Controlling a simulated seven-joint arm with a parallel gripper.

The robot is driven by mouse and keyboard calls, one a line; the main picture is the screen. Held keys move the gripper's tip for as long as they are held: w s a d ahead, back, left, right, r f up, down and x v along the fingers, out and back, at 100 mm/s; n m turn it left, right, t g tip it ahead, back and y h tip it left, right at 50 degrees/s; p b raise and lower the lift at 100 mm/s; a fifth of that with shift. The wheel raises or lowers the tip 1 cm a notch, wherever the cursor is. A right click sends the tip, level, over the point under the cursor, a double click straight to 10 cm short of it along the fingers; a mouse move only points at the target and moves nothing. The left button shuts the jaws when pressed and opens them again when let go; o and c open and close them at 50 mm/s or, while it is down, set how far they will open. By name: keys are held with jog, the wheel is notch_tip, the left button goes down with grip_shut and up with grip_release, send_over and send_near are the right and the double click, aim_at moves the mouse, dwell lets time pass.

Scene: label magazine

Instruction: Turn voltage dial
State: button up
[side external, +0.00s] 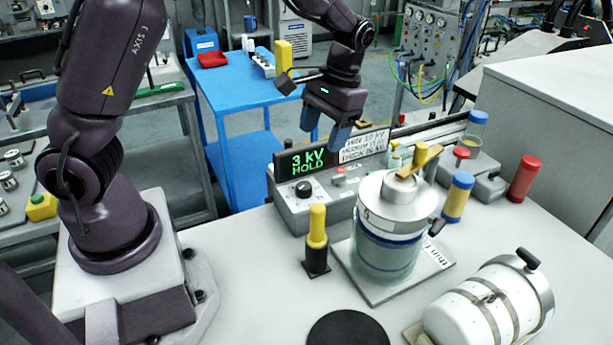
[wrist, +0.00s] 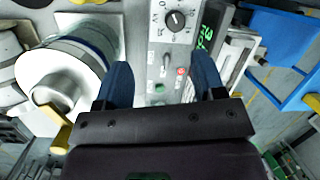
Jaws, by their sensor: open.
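The voltage dial (side external: 303,189) is a black knob on the front left of the grey control box (side external: 290,212). In the wrist view the dial (wrist: 175,20) has a white pointer line and a marked scale around it. The box's display (side external: 309,157) reads "3 KV HOLD" in green. My gripper (side external: 326,140) is above the box, to the right of the dial and apart from it. In the wrist view its blue fingers (wrist: 160,85) are spread with nothing between them. A small switch and a red button (wrist: 181,71) show between the fingers.
A silver-lidded glass vessel (side external: 387,235) with a yellow lid handle stands right of the box. A black-and-yellow probe (side external: 317,240) stands in front. A white cylinder (side external: 490,305) lies at front right. Blue-yellow and red cylinders (side external: 523,178) stand farther right. A black disc (side external: 348,329) lies in front.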

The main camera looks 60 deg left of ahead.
aim_at(305, 186)
jog(key=a+f+n+t, duration=0.1)
jog(key=f+n, duration=0.2)
jog(key=f, duration=0.1)
jog(key=s+a+f+n+t, duration=0.1)
jog(key=f+n, duration=0.2)
jog(key=f, duration=0.2)
jog(key=s+a+f+n+t, duration=0.1)
jog(key=f+n, duration=0.2)
jog(key=f, duration=0.2)
jog(key=shift+a+n+h, duration=0.3)
jog(key=c, duration=0.9)
jog(key=shift+n, duration=1.6)
jog(key=o, duration=0.9)
jog(key=shift+r, duration=0.15)
